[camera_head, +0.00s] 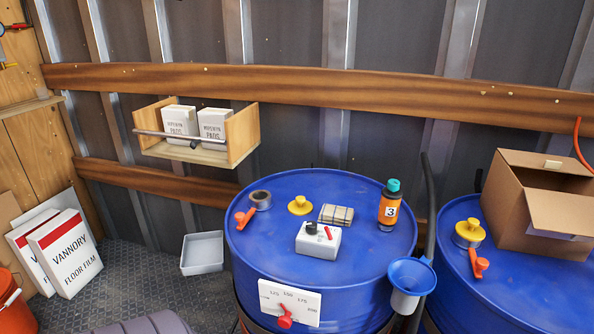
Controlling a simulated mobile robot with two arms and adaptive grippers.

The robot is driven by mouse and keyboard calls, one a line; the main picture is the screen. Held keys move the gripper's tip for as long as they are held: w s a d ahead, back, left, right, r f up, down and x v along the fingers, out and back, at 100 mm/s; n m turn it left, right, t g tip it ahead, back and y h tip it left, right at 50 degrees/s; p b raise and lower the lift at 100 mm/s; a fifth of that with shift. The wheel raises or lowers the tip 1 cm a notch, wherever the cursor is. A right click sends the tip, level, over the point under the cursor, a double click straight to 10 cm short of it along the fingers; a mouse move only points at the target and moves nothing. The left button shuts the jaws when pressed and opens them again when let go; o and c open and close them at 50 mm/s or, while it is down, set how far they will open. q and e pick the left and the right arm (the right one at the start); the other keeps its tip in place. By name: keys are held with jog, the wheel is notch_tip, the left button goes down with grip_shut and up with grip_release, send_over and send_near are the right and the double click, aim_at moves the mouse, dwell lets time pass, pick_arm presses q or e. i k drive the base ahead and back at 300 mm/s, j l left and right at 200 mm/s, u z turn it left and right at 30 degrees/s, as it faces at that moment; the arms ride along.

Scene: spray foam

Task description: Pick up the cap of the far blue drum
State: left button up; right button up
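Two blue drums are in the head view. The middle drum (262,255) has a yellow cap (300,205) with a raised knob, low on its top near the back; I cannot tell whether it is seated in an opening. The right drum (520,300) is cut off by the frame edge. A second yellow cap (468,228) sits raised on a silvery round piece on its top, near the left rim. Which drum counts as the far one is not clear from this view. Neither of my grippers is in view.
Around the middle cap are a tape roll (260,199), a red-orange valve (245,218), a striped block (336,214), a white box (317,240) and an orange bottle (389,207). A blue funnel (409,280) hangs between the drums. An open carton (535,205) stands on the right drum.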

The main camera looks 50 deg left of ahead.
aim_at(299, 207)
jog(key=u, duration=1.85)
